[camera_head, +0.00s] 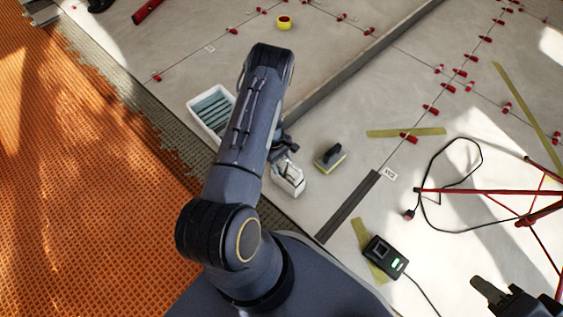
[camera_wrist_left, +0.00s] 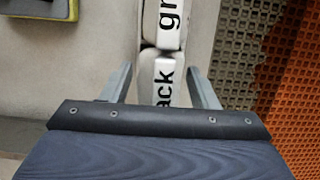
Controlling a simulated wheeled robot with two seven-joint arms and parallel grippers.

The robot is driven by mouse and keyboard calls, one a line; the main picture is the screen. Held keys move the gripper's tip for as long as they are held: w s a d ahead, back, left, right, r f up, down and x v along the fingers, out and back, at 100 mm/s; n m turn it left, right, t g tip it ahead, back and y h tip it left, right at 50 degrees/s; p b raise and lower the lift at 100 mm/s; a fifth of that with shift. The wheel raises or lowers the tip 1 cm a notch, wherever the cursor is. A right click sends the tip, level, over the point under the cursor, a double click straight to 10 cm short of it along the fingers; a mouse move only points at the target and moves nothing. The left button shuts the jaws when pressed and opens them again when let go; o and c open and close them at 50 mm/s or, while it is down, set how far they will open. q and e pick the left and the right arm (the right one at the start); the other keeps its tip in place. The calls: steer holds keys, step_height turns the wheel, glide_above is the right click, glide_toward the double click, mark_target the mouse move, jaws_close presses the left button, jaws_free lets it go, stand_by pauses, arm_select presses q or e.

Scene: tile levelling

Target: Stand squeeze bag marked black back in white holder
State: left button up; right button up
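The white holder (camera_head: 288,180) stands on the tiled floor just below my left gripper (camera_head: 285,152) in the head view, partly hidden by it. In the left wrist view a white squeeze bag ending in "ack" (camera_wrist_left: 162,78) lies between the two fingers of my left gripper (camera_wrist_left: 160,75). Narrow gaps show between the fingers and the bag, so the gripper looks open around it. A second bag starting "gr" (camera_wrist_left: 168,22) is just beyond, end to end with it. Whether the bag is in the holder is unclear. My right gripper (camera_head: 508,298) is at the lower right, its opening unclear.
A white tray with blue-green ribs (camera_head: 193,108) is left of my arm. A yellow-edged sponge float (camera_head: 330,158) lies right of the holder. A black device with green light (camera_head: 384,257), cable and red tripod legs (camera_head: 470,191) occupy the right. Orange matting (camera_head: 75,190) covers the left.

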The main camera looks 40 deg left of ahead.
arm_select(q)
steer(key=shift+r+p, duration=0.4)
steer(key=shift+r, duration=0.15)
steer(key=p+v, duration=0.4)
steer(key=v, duration=0.7)
steer(key=s+d+r+m+t+h, duration=0.1)
steer(key=d+r+m+t, duration=0.3)
steer(key=r, duration=1.1)
steer(key=s+d+r+m+g+h, duration=0.1)
steer(key=d+r+m, duration=0.3)
steer(key=r, duration=1.1)
steer(key=s+d+r+m+t, duration=0.1)
steer(key=s+d+r+m, duration=0.1)
steer(key=s, duration=0.4)
steer(key=s+d+r+m+t, duration=0.1)
steer(key=s+d+r+m, duration=0.2)
steer(key=s+d, duration=0.1)
steer(key=s+d+r+m+y, duration=0.1)
steer(key=s+d+r+m, duration=0.1)
steer(key=s, duration=0.5)
steer(key=shift+s+d+r+t, duration=0.2)
steer(key=shift+d+r, duration=0.15)
steer(key=shift+d, duration=0.2)
steer(key=shift+s+d+r+t, duration=0.1)
steer(key=shift+d+r+t, duration=0.15)
steer(key=shift+d, duration=0.3)
steer(key=shift+r, duration=0.1)
